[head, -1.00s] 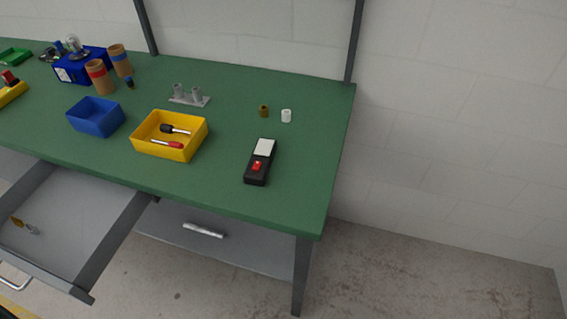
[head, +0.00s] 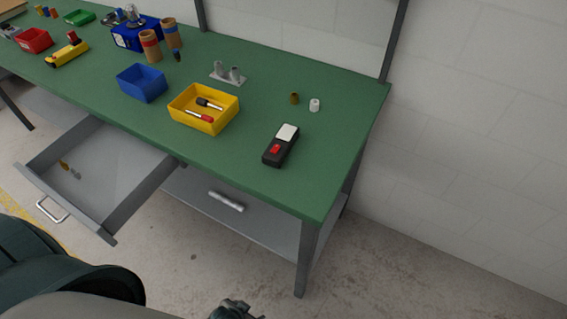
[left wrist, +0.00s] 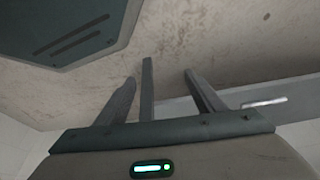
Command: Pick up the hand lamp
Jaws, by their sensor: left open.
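The likely hand lamp (head: 270,158), a black oblong block with a white panel and a red switch, lies on the green bench top near its right end in the head view. Nothing touches it. My left gripper (left wrist: 160,78) shows in the left wrist view with its two fingers apart and nothing between them. Bare floor and grey bench parts lie beyond the fingers; the lamp is not in that view. A dark mechanical part at the head view's bottom edge is probably mine, but I cannot tell which gripper it belongs to. My right gripper is not clearly seen.
A yellow bin (head: 183,120) with two screwdrivers and a blue bin (head: 141,83) stand left of the lamp. A brown cap (head: 294,98) and white cap (head: 315,105) stand behind it. An open drawer (head: 125,208) juts out at left. Floor in front of the bench's right end is clear.

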